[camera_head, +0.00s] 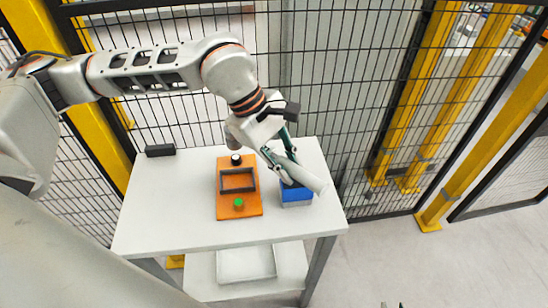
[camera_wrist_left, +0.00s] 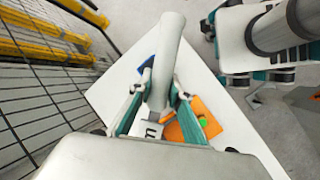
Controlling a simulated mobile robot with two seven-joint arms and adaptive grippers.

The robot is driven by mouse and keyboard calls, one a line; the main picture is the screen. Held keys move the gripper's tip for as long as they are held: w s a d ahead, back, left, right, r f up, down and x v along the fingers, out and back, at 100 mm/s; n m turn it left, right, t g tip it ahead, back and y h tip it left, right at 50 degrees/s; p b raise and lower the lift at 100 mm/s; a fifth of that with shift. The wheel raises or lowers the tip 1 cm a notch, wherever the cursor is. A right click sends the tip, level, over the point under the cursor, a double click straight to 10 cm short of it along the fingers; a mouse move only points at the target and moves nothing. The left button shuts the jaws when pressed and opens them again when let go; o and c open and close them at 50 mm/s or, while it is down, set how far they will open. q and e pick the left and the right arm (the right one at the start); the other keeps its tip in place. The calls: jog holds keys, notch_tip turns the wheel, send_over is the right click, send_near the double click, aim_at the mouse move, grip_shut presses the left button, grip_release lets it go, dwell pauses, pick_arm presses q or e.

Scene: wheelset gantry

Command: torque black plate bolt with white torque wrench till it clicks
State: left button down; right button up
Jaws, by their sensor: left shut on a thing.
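My left gripper (camera_head: 284,158) is shut on the white torque wrench (camera_head: 309,178), above the right side of the table. In the left wrist view, the wrench (camera_wrist_left: 167,50) is a thick white cylinder between the teal fingers. An orange board (camera_head: 226,206) lies left of the gripper. It carries a black rectangular frame (camera_head: 238,190), a round black knob (camera_head: 236,159) at its far end and a green button (camera_head: 239,203) at its near end. I cannot tell which part is the plate bolt.
A blue box (camera_head: 296,196) stands on the white table (camera_head: 165,210), right of the board and just under the wrench. A black block (camera_head: 160,150) lies at the far left corner. A white tray (camera_head: 245,262) is on the lower shelf. Mesh fencing (camera_head: 330,100) stands close behind.

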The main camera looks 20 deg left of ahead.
pick_arm(q)
jog(key=shift+w+a, duration=0.15)
jog(key=shift+a, duration=0.05)
jog(key=shift+w+d+n, duration=0.1)
jog(key=shift+w+n, duration=0.2)
jog(key=shift+w, duration=0.2)
jog(key=shift+w+a+f+n+t+y+b, duration=0.3)
jog(key=shift+w+f+n+t+y+b, duration=0.25)
jog(key=shift+w+n, duration=1.4)
jog(key=shift+w+a+f+n+t+y+b, duration=0.55)
jog(key=shift+w+n, duration=0.65)
jog(key=shift+w, duration=1.45)
jog(key=shift+w+a+f+n+t+y+b, duration=0.1)
jog(key=shift+w+f+n+t+y+b, duration=0.4)
jog(key=shift+w+n, duration=1.45)
jog(key=shift+w+f+m, duration=0.2)
jog(key=shift+w+m, duration=0.15)
jog(key=shift+m, duration=0.05)
jog(key=shift+d, duration=0.1)
jog(key=shift+f+b, duration=0.6)
jog(key=shift+f, duration=0.75)
jog(key=shift+s+d, duration=0.1)
jog(key=shift+s, duration=0.05)
